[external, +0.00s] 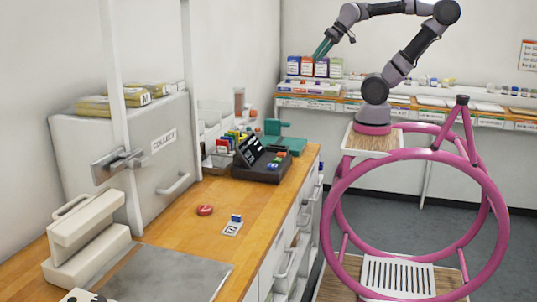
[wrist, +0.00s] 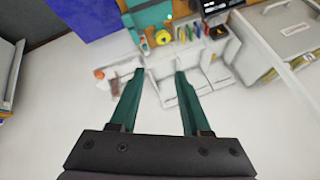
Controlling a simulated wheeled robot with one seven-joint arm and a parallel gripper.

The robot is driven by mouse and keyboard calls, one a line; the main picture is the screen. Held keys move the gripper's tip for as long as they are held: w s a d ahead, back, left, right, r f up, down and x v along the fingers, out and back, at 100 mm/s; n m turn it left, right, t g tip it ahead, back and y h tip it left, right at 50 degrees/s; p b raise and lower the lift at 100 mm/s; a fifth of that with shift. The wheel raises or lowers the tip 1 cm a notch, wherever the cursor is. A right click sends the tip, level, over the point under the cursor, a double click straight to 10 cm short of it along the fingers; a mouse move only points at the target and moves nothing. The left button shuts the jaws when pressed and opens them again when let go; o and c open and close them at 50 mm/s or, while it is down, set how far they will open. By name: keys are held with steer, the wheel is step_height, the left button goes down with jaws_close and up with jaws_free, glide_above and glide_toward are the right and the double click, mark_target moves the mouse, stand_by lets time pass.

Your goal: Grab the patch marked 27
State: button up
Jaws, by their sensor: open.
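A small white patch with dark marking (external: 231,229) lies on the wooden counter, with a small blue block at its far edge. The marking is too small to read surely as 27. The patch does not show in the wrist view. My gripper (external: 322,48) is raised high, far behind and to the right of the patch. Its two teal fingers (wrist: 160,74) are apart, with nothing between them.
A red round item (external: 205,210) lies left of the patch. A dark till-like device (external: 262,160) and a teal machine (external: 285,137) stand farther back. A grey box (external: 130,140) and a beige press-like device (external: 87,240) stand left.

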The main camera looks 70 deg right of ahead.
steer(key=o, duration=0.4)
